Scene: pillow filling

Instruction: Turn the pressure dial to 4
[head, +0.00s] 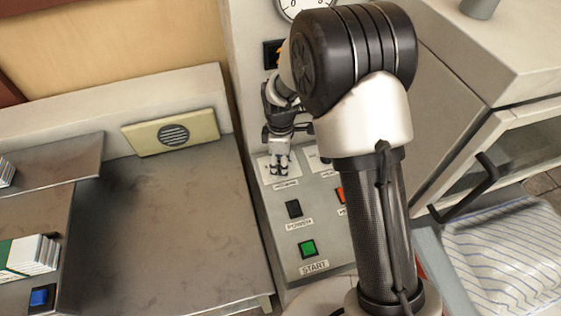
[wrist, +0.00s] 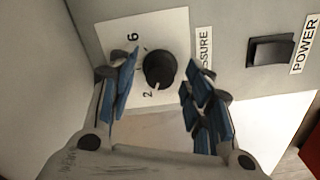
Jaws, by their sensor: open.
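The pressure dial (wrist: 160,70) is a round black knob on a white plate, seen in the wrist view. The digits 6 and 2 show on the plate, and the label beside it reads "SURE" at its visible end. A small pale mark shows at the knob's edge on the side of the 2; I cannot tell the exact setting. My gripper (wrist: 160,82) is open, with its blue-padded fingers on either side of the knob and gaps visible. In the head view my gripper (head: 281,166) is over the dial's plate and hides the knob.
A black POWER switch (head: 293,209) and a green START button (head: 308,248) sit below on the same panel. A gauge (head: 300,8) is above. A dark worktop (head: 170,230) lies left.

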